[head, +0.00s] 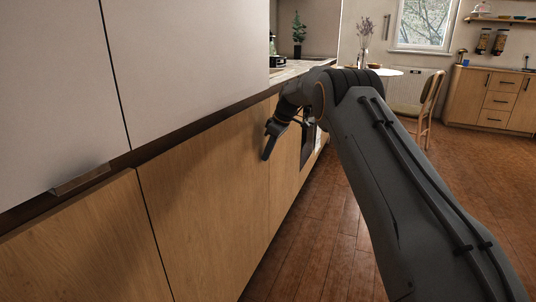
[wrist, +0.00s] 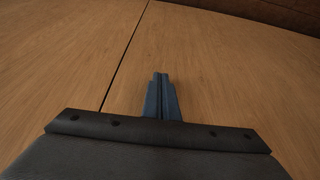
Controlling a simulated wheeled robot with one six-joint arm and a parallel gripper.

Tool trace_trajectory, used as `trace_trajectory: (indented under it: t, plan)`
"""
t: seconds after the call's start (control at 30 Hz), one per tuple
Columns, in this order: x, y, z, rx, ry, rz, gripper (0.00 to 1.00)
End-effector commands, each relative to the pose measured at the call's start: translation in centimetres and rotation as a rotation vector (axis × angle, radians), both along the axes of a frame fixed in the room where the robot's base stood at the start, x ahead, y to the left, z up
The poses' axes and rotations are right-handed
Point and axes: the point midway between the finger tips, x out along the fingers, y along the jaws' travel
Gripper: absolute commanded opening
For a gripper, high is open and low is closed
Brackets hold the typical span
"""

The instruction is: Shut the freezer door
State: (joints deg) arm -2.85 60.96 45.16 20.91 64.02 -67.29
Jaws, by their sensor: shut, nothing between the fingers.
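Wood-fronted lower panels run along the left, below pale upper doors. The wide wood panel (head: 200,200) beside my gripper looks flush with its neighbours; I cannot tell for certain which panel is the freezer door. My gripper (head: 266,154) is shut and empty, pointing down close to the wood fronts. In the wrist view my gripper's fingers (wrist: 160,78) are together in front of a wood panel (wrist: 220,70), just right of a thin dark seam. Whether the fingertips touch the wood I cannot tell.
Beyond are a counter (head: 300,67), a round white table (head: 385,71) and a chair (head: 428,100). The wood floor (head: 325,225) is clear between the fronts and my arm.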

Motion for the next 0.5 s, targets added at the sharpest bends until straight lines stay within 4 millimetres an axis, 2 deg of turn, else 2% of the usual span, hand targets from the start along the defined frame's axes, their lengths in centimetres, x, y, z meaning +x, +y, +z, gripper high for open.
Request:
trace_trajectory:
  t: [0.17, 0.3, 0.5]
  plan:
    - [-0.6, -1.4, 0.2, 0.0, 0.001, -0.003, 0.0]
    - [-1.5, -3.3, 0.4, -0.001, 0.002, 0.004, 0.0]
    - [-2.1, -4.6, 4.6, -0.001, -0.002, 0.004, 0.0]
